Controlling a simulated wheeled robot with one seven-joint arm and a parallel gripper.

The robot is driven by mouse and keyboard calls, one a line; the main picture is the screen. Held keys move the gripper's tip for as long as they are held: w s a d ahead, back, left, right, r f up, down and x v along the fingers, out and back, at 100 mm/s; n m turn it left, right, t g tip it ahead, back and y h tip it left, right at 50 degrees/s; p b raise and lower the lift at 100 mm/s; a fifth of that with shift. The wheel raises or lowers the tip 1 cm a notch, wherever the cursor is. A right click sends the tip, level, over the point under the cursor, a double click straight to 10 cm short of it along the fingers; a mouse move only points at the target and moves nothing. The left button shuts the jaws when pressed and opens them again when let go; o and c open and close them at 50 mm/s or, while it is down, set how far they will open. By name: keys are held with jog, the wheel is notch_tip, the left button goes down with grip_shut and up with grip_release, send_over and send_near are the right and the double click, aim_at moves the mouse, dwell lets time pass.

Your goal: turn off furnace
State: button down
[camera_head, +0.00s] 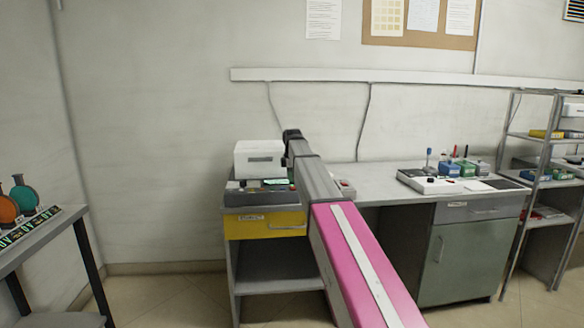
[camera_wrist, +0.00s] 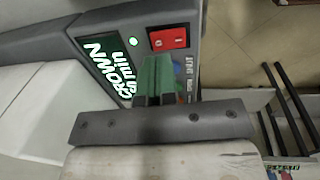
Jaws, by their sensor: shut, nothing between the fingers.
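The furnace is a white box (camera_head: 260,158) on a dark grey control base (camera_head: 250,197), on the left end of the bench. In the wrist view its panel shows a green display (camera_wrist: 110,68) reading "CROWN" and "min", and a red switch (camera_wrist: 168,38) to the right of it. A small round light sits between them. My gripper (camera_wrist: 158,68) is shut and empty over the panel, with its fingertips just below the red switch in the picture. I cannot tell whether they touch the panel. In the head view my arm hides the gripper.
The bench (camera_head: 350,178) has a yellow drawer (camera_head: 265,226) under the furnace. A white device (camera_head: 430,183) with several bottles and boxes stands farther right. A metal shelf rack (camera_head: 530,170) is at the right, and a side table (camera_head: 35,245) with coloured flasks at the left.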

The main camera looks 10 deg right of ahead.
aim_at(293, 188)
jog(key=shift+w+f, duration=0.2)
jog(key=shift+f, duration=1.15)
